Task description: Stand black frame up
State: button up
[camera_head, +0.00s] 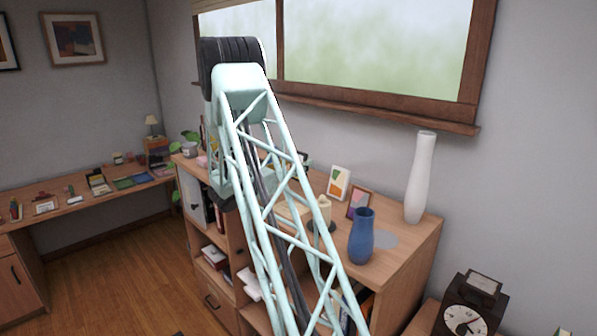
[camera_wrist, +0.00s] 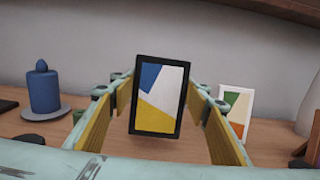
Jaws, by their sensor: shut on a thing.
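The black frame (camera_wrist: 160,134) is in the middle of the wrist view, upright with a slight tilt in the picture. It holds a blue, white and yellow picture that faces the camera. My gripper (camera_wrist: 160,88) has one finger along each side of the frame and is shut on it. The frame's lower edge shows against the wooden top; whether it touches the wood I cannot tell. In the head view my own arm hides the black frame and most of the gripper.
A white-framed picture (camera_wrist: 235,108) stands right of the gripper, with a white vase (camera_head: 420,178) farther right. A blue candle (camera_wrist: 44,92) on a saucer (camera_wrist: 62,115) stands left. The cabinet top (camera_head: 405,250) also holds a blue vase (camera_head: 362,237) and a brown-framed picture (camera_head: 358,203).

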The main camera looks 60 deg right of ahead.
jog(key=shift+w+d, duration=0.1)
dwell(0.3)
jog(key=shift+f, duration=1.75)
jog(key=shift+f, duration=0.15)
jog(key=o, duration=0.9)
jog(key=shift+o, duration=0.2)
jog(key=shift+w+a+f+b, duration=0.1)
jog(key=shift+w+a, duration=0.25)
jog(key=shift+a, duration=1.6)
jog(key=shift+w+a+f+b, duration=0.1)
jog(key=shift+w+a, duration=0.25)
jog(key=shift+a, duration=1.65)
jog(key=shift+w+a+f+b, duration=0.1)
jog(key=shift+w+a, duration=0.25)
jog(key=shift+a, duration=1.6)
